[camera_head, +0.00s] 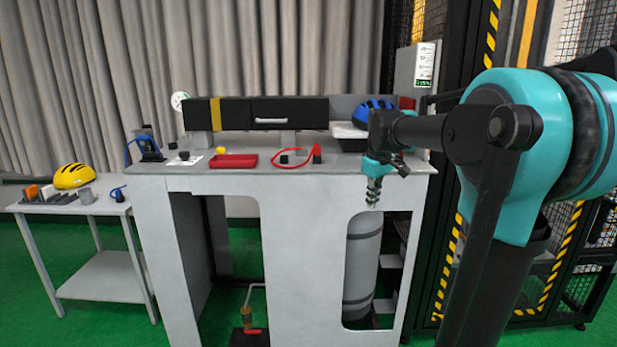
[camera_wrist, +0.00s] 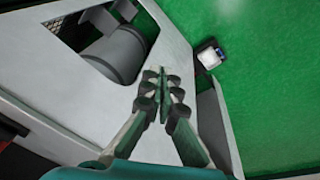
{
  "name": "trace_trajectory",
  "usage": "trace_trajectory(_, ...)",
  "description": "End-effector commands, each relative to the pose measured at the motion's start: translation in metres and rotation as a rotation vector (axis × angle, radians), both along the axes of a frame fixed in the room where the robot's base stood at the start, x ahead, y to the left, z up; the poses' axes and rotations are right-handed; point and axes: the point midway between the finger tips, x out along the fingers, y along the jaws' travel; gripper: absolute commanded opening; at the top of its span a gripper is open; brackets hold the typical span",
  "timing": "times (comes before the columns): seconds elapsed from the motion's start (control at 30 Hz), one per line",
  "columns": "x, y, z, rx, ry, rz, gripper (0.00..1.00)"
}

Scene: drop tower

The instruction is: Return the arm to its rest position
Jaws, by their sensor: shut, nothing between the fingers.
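My arm reaches in from the right of the head view, teal and black, bent at the elbow. My gripper (camera_head: 373,193) hangs fingers-down in front of the right part of the workbench (camera_head: 233,231), with its tips below the level of the bench top. In the wrist view the fingers of my gripper (camera_wrist: 163,92) are shut together with nothing between them. The bench's light front panel lies behind the fingers there.
On the bench are a red tray (camera_head: 234,161), a black drawer unit (camera_head: 290,112) and a blue helmet (camera_head: 371,111). A grey cylinder (camera_head: 362,265) stands inside the bench opening. A side table holds a yellow helmet (camera_head: 73,176). Green floor is open at lower left.

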Motion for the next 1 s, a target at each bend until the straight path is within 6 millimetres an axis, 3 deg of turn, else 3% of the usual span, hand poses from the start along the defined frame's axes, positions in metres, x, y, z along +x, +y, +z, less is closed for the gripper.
trace_trajectory(0.03,-0.022,0.0,-0.027,0.013,-0.015,-0.055,0.0)
trace_trajectory(0.3,-0.142,0.0,-0.156,0.099,-0.093,-0.366,0.0)
trace_trajectory(0.5,-0.217,0.0,-0.219,0.157,-0.134,-0.53,0.0)
trace_trajectory(0.6,-0.237,0.0,-0.235,0.172,-0.143,-0.573,0.0)
trace_trajectory(0.7,-0.245,0.0,-0.241,0.178,-0.147,-0.591,0.0)
trace_trajectory(1.0,-0.245,0.0,-0.241,0.178,-0.147,-0.591,0.0)
